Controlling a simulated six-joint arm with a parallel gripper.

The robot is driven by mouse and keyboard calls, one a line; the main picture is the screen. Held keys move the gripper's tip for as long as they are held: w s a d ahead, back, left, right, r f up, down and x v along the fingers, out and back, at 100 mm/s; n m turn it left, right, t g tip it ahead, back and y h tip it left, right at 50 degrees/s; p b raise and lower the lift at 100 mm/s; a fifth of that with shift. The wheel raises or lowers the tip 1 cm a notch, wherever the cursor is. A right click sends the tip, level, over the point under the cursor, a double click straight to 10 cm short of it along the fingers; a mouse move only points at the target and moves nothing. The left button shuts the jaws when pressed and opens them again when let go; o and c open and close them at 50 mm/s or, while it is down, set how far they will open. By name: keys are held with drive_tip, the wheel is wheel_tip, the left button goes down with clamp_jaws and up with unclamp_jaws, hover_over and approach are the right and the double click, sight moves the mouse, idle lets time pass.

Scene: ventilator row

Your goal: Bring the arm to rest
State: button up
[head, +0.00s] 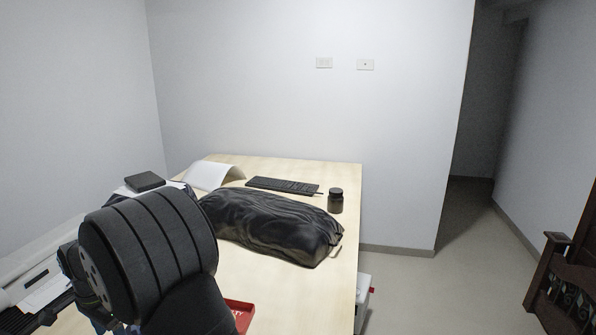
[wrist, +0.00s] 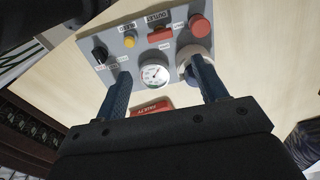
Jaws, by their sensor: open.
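In the wrist view, my gripper (wrist: 158,66) is open, with two dark blue fingers spread apart and nothing seen between them but the panel behind. A grey control panel (wrist: 122,42) lies beyond the fingertips. In the head view my dark arm fills the lower left and the gripper is hidden.
A wooden table (head: 285,285) holds a black draped bundle (head: 268,225), a keyboard (head: 283,186), a dark jar (head: 335,200) and a curved white sheet (head: 208,174). A red item (head: 241,312) lies beside my arm. Open floor lies right of the table.

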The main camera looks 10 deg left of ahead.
wheel_tip(320, 180, down, 12)
drive_tip(key=shift+f, duration=0.1)
idle(0.5)
